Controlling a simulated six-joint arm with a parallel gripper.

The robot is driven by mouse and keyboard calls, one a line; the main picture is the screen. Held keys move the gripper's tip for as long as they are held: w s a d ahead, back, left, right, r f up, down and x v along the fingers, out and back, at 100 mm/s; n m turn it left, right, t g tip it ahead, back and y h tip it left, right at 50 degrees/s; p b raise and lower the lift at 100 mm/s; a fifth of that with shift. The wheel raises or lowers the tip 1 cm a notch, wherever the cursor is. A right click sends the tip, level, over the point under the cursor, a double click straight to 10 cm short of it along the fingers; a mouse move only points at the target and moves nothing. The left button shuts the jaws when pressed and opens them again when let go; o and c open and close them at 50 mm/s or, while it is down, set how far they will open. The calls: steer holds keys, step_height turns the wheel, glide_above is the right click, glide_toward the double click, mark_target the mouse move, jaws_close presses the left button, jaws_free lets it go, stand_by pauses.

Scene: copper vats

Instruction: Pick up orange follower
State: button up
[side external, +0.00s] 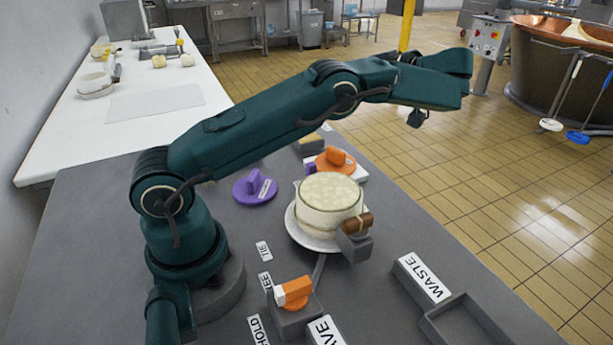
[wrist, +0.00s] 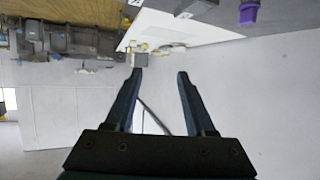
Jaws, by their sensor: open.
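The orange follower (side external: 335,161) is a round orange disc with an upright orange knob, in the side view. The orange follower is not seen in the wrist view.
A purple follower (side external: 255,188) lies left of the mould, which stands on a white plate. A small orange-and-white piece (side external: 293,292) sits on a grey block in front. A grey tray (side external: 467,322) lies by the WASTE label (side external: 423,277). A white table (side external: 150,103) stands behind.

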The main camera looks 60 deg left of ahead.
mark_target(338, 150)
step_height(338, 150, down, 15)
steer(key=shift+x, duration=2.6)
jaws_close()
